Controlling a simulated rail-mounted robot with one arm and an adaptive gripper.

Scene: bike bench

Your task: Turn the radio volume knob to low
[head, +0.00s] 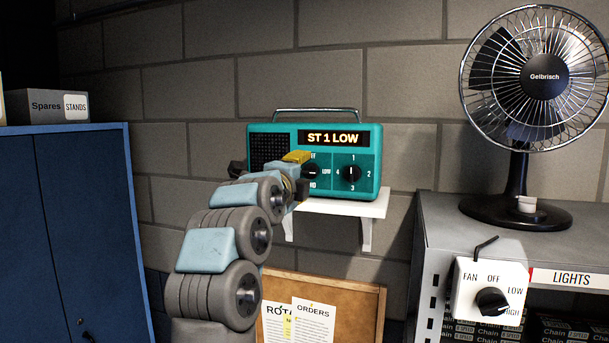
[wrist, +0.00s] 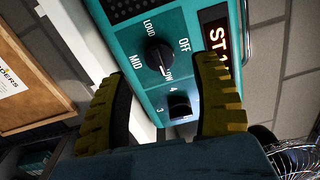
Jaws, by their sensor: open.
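The teal radio (head: 262,131) stands on a small white wall shelf (head: 345,207). Its display (head: 333,138) reads "ST 1 LOW". The volume knob (wrist: 158,54) is black and round, with OFF, LOW, MID and LOUD around it. In the wrist view its pointer end is toward LOW. In the head view the volume knob (head: 311,172) is partly hidden by my gripper (head: 298,172). My gripper is in front of the radio's face, open, its yellow-padded fingers apart with nothing between them. The station knob (wrist: 180,105) is beside the volume knob, near one finger.
A desk fan (head: 515,213) stands on a grey shelf unit (head: 435,230) at right. A fan switch box (head: 470,293) is on its front. A cork board (head: 357,300) hangs below the radio. A blue cabinet (head: 60,200) is at left. Bare block wall surrounds the radio.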

